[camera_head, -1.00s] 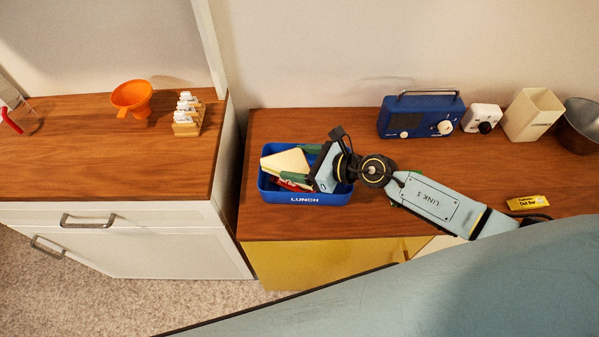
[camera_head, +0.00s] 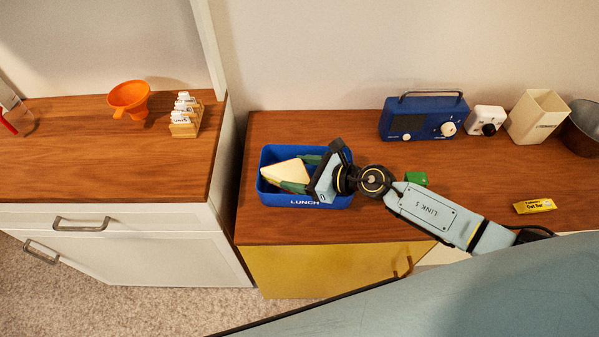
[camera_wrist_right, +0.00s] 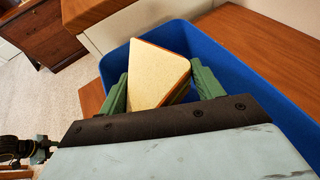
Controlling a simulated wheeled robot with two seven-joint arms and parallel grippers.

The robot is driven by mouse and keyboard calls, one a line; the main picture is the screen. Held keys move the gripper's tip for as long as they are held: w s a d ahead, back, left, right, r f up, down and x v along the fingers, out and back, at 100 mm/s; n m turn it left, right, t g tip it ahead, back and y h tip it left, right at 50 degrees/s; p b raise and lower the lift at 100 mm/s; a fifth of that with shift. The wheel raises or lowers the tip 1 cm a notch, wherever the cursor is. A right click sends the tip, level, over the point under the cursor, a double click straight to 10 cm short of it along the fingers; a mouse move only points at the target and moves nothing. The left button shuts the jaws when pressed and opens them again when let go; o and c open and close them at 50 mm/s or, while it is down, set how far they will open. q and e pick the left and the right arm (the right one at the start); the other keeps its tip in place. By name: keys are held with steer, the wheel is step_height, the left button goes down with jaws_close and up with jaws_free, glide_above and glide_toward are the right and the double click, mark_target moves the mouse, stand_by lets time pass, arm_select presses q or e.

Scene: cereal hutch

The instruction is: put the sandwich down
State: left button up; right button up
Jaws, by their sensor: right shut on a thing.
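The sandwich (camera_head: 286,171) is a pale triangle with a brown crust, over the left part of the blue lunch box (camera_head: 306,200). My right gripper (camera_head: 299,173) is shut on it, with green fingers on either side. In the right wrist view the sandwich (camera_wrist_right: 157,75) sits between the two fingertips of the gripper (camera_wrist_right: 160,85), inside the outline of the lunch box (camera_wrist_right: 262,72). I cannot tell whether its underside touches the box floor. My left gripper is not in view.
A yellow oat bar (camera_head: 534,206) and a green item (camera_head: 416,178) lie on the counter. An orange funnel (camera_head: 129,98) is on the left counter.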

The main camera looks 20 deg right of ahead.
steer(key=o, duration=0.3)
steer(key=shift+s+f, duration=0.25)
steer(key=shift+f, duration=0.3)
steer(key=shift+s, duration=0.1)
steer(key=shift+r, duration=0.2)
steer(key=v, duration=0.4)
steer(key=r+v, duration=0.1)
steer(key=v, duration=0.7)
steer(key=shift+w+r, duration=0.2)
steer(key=shift+w, duration=0.1)
